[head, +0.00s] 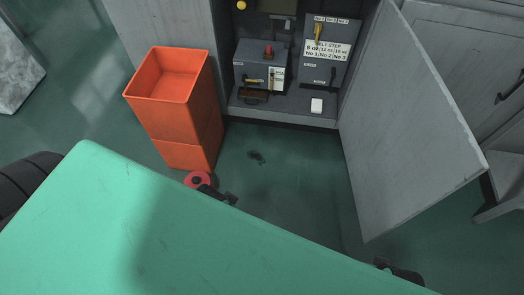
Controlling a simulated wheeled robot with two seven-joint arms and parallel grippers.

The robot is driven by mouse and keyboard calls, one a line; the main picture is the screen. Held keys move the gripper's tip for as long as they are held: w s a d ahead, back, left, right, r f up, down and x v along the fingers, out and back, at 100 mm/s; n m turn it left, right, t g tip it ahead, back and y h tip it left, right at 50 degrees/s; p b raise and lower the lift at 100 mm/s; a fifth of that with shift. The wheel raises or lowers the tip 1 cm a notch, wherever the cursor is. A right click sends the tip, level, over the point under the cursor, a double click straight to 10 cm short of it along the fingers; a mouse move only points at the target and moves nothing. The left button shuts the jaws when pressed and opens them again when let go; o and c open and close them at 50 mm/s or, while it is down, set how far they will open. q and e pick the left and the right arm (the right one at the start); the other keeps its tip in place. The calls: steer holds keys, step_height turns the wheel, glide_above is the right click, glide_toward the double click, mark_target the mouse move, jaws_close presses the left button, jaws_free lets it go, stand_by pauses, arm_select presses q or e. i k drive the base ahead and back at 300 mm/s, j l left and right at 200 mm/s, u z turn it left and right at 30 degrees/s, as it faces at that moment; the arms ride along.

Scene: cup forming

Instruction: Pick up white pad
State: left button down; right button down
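My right gripper (402,271) is only partly visible at the bottom right, far from the pad. Its fingers are mostly hidden behind the green surface in the foreground.
A tall orange bin (178,110) stands left of the cabinet opening. The cabinet door (410,120) is swung open on the right. Grey control boxes (262,66) with levers stand behind the pad. The green floor before the cabinet is mostly clear, with a small dark patch.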

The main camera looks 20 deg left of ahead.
mark_target(316, 107)
steer(key=i+j+u, duration=0.1)
steer(key=i, duration=0.35)
steer(key=i+j+u, duration=0.1)
steer(key=i, duration=0.3)
steer(key=j, duration=0.1)
